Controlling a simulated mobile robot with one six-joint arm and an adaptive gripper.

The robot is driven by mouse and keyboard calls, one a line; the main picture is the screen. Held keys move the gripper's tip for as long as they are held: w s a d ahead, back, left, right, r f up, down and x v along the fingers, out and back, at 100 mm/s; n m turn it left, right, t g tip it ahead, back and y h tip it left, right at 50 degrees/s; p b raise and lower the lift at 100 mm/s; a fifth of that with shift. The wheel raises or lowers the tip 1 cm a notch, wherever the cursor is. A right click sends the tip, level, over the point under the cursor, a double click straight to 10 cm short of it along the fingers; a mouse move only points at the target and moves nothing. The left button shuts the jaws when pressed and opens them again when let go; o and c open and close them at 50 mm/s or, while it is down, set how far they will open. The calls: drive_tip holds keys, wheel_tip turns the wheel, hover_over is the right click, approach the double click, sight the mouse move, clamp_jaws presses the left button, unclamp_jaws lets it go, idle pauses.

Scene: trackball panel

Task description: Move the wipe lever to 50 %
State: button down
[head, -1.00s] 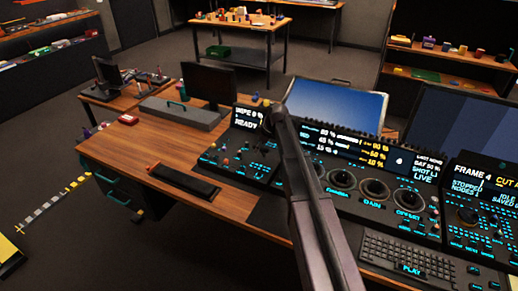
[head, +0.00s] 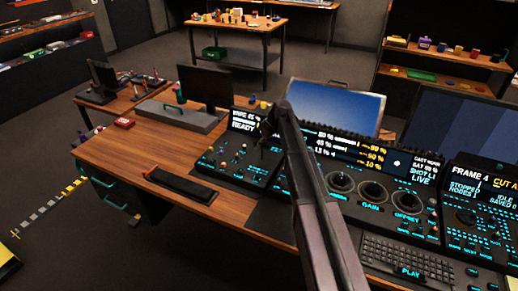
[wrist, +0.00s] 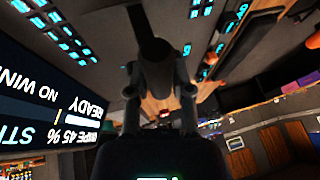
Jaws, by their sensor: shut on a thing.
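The wipe panel (head: 228,168) is the dark console at the left end of the desk's row of panels. Its display (head: 243,121) reads about WIPE 45 % and READY. It also shows upside down in the wrist view (wrist: 55,115), where 45 % is clear. My gripper (head: 268,128) is over the panel's right part, just in front of the display. In the wrist view my gripper (wrist: 160,75) is shut on a dark piece, which I take to be the wipe lever (wrist: 150,28). The fingers hide most of the lever and its slot.
Panels with dials (head: 374,190) and a keyboard (head: 408,254) lie to the right of my arm. A black bar (head: 178,183) lies on the wood desk to the left. A blue-screened monitor (head: 332,106) stands behind the panels. Lit buttons surround the gripper.

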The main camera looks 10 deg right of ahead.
drive_tip(key=shift+w+d, duration=0.15)
drive_tip(key=shift+d, duration=0.15)
drive_tip(key=c, duration=0.5)
unclamp_jaws()
drive_tip(key=shift+a, duration=0.15)
